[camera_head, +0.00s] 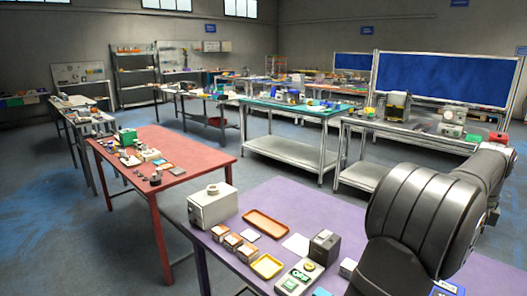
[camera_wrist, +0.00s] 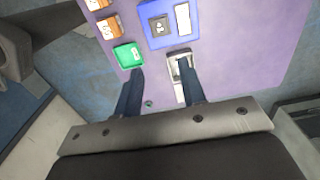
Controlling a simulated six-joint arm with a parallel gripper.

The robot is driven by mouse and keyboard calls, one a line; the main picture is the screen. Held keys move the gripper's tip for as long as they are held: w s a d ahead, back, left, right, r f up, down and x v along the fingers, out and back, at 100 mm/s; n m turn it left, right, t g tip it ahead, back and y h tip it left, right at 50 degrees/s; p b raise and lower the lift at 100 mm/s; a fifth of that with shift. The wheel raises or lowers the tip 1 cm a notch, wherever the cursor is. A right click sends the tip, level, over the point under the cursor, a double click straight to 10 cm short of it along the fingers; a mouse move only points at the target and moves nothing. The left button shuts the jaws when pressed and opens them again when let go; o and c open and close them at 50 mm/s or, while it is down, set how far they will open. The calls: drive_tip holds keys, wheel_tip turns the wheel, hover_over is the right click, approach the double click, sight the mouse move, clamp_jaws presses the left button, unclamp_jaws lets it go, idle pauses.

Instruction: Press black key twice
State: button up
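In the wrist view, a blue panel (camera_wrist: 152,40) lies on the purple table. A black square (camera_wrist: 153,29) with a pale marked face sits on it and looks like the black key, though its details are too small to be sure. In the head view my arm (camera_head: 430,215) hides the gripper, and I cannot make out the key.
A green block (camera_wrist: 128,55) is close to my left finger. A grey-and-white item (camera_wrist: 174,72) is partly behind my right finger. Orange-and-white boxes (camera_wrist: 108,28) lie at upper left. In the head view a brown tray (camera_head: 247,219) and yellow tray (camera_head: 281,264) sit on the table.

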clamp_jaws()
idle(1.2)
